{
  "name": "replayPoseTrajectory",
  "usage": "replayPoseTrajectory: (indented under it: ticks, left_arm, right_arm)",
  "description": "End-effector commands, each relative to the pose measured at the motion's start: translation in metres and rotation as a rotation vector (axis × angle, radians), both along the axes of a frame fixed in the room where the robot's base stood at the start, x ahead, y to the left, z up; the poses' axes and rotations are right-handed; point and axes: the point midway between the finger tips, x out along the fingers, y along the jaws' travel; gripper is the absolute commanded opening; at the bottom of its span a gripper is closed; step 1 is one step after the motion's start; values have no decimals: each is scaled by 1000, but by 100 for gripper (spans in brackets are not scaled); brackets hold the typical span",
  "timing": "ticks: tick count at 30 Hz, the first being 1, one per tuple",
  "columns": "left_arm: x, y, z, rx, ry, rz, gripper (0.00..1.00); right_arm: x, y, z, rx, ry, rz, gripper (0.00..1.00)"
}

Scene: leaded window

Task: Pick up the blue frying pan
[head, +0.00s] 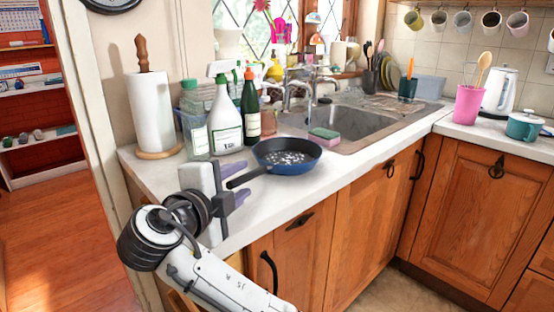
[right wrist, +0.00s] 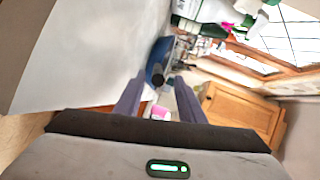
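The blue frying pan (head: 288,157) sits upright on the white counter in front of the sink, dark inside with pale reflections. Its dark handle (head: 246,177) points left and toward me, to my right gripper (head: 232,183). In the right wrist view the pan (right wrist: 158,62) shows beyond and between the two purple fingers of the right gripper (right wrist: 157,98). These fingers are apart, with a gap between them. The handle's end is close to the fingers; I cannot tell whether it lies between them. My left gripper is in neither view.
Behind the pan stand a white spray bottle (head: 224,118), a dark green bottle (head: 250,108) and a paper towel roll (head: 152,110). A sponge (head: 324,134) lies by the sink (head: 350,122). The counter's front edge (head: 290,196) runs below the pan. Bare counter lies right of it.

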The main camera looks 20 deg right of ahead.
Motion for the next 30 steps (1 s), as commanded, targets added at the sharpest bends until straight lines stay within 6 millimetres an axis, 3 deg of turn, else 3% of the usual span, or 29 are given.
replayPoseTrajectory:
  ticks: [6, 18, 26, 30]
  left_arm:
    - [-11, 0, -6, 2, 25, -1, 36]
    - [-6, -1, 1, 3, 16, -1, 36]
    - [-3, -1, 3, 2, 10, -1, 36]
    - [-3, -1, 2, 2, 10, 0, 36]
  right_arm:
    - [16, -15, -5, -2, 0, -1, 36]
    - [52, -45, -19, -2, 0, -1, 36]
    - [54, -47, -21, 0, 0, 0, 36]
    - [54, -47, -21, 0, 0, 0, 16]
